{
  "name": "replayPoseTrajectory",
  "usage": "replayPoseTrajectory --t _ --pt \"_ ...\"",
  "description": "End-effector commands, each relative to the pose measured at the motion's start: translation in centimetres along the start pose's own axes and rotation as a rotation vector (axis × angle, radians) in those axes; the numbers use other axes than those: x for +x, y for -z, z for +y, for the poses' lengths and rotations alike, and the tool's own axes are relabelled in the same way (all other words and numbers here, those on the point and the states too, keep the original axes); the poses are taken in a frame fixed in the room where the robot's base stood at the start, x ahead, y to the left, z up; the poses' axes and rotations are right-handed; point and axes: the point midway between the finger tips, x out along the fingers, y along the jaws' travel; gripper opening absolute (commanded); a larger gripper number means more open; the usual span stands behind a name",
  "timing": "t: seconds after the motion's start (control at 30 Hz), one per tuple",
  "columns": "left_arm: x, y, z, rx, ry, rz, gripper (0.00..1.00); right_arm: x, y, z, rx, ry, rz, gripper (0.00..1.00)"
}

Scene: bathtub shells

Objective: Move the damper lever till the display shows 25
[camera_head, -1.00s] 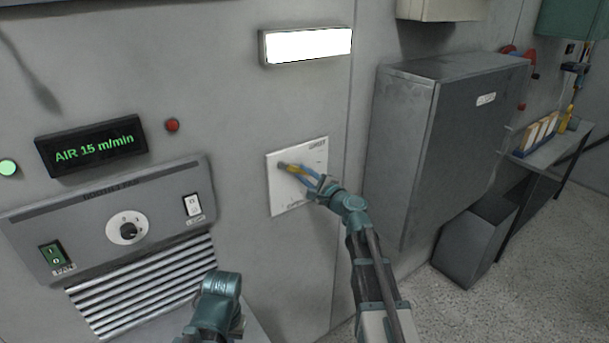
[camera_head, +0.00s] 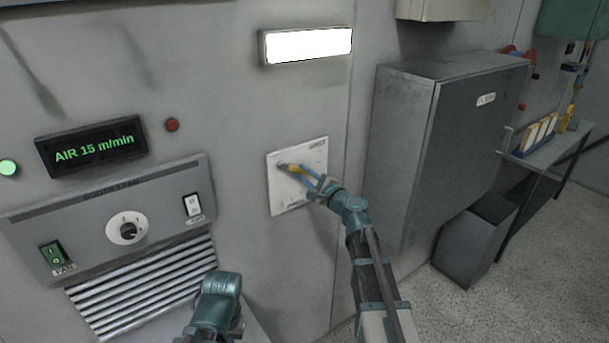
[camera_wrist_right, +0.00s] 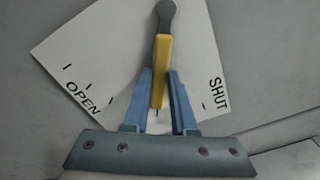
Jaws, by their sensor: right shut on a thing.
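The damper lever (camera_wrist_right: 161,60) has a grey pivot end and a yellow grip, on a white plate (camera_head: 311,153) marked OPEN and SHUT. My right gripper (camera_head: 304,174) has its blue fingers around the yellow grip, shut on it; they also show in the right wrist view (camera_wrist_right: 159,90). In that view the lever points nearly straight down, between the OPEN and SHUT ends. The display (camera_head: 92,145) reads "AIR 15 m/min" in green. Of my left arm, teal links show at the bottom; its fingertips are not visible.
Left of the plate is a control panel (camera_head: 90,210) with a dial (camera_head: 127,229), two switches and a slatted vent. A red button (camera_head: 172,125) and green lamp (camera_head: 8,167) flank the display. A grey cabinet (camera_head: 400,150) stands close right of my right arm.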

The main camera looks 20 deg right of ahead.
Motion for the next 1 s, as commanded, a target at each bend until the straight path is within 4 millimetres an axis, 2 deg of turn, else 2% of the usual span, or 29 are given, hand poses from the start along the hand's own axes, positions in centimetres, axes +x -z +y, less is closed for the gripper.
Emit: replayPoseTrajectory --t 0.27,0.6,0.93,0.97,1.0 --pt "0.3 0.0 0.0 0.000 0.000 0.000 0.00 0.0 0.0 0.3 0.021 0.000 0.000 0.00" --pt "1.6 0.1 0.2 0.000 0.000 0.000 0.00 -0.1 -0.2 2.1 0.264 -0.001 0.000 0.00" --pt "1.6 0.1 0.1 0.000 0.000 0.000 0.00 0.0 -0.3 2.1 0.279 -0.001 0.000 0.00" --pt "1.6 0.1 0.1 0.000 0.000 0.000 0.00 0.0 -0.3 2.1 0.278 -0.001 0.000 0.30" --pt "1.6 0.1 0.1 0.000 0.000 0.000 0.00 0.0 -0.3 2.1 0.278 -0.001 0.000 0.37"
